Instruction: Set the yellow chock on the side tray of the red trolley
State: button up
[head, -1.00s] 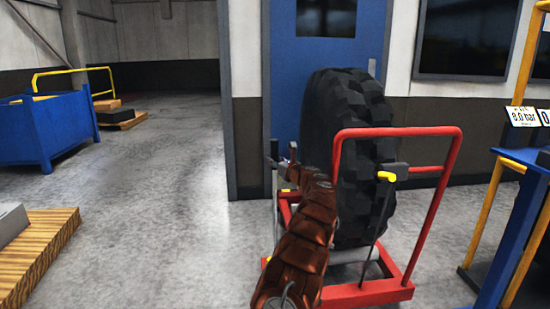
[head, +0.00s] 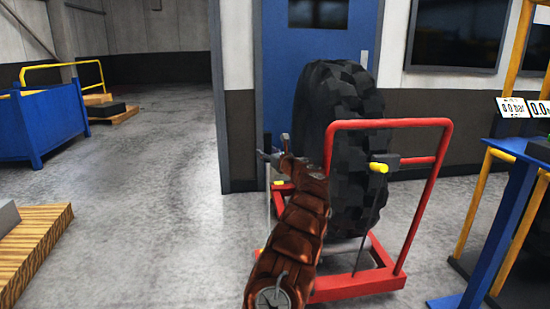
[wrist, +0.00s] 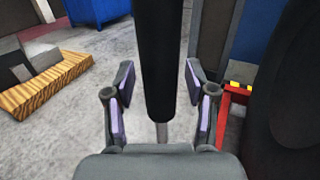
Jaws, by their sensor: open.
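The red trolley (head: 390,124) stands ahead with a big black tyre (head: 352,150) upright on it. A small yellow piece (head: 284,186) shows low on its left side, also in the wrist view as a yellow-and-black piece (wrist: 239,86) on red frame. A yellow-ended part (head: 378,167) sits on the right upright. I cannot tell whether either is the chock, nor make out the side tray. My gripper (head: 277,150) is open left of the tyre. In the wrist view, a black cylinder on a thin rod (wrist: 160,60) stands between the open fingers (wrist: 160,85); contact is unclear.
A blue bin (head: 42,124) and a wooden pallet (head: 40,240) stand left. A blue and yellow stand (head: 490,220) is close on the right. A blue door (head: 280,70) is behind the tyre. The floor between pallet and trolley is clear.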

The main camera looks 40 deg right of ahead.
jog(key=shift+s+r, duration=0.1)
jog(key=shift+s, duration=0.45)
jog(key=shift+s+a, duration=0.1)
jog(key=shift+s, duration=0.25)
jog(key=s+a+p, duration=0.1)
jog(key=s, duration=0.8)
jog(key=shift+s+a+f, duration=0.2)
jog(key=shift+s+a, duration=0.2)
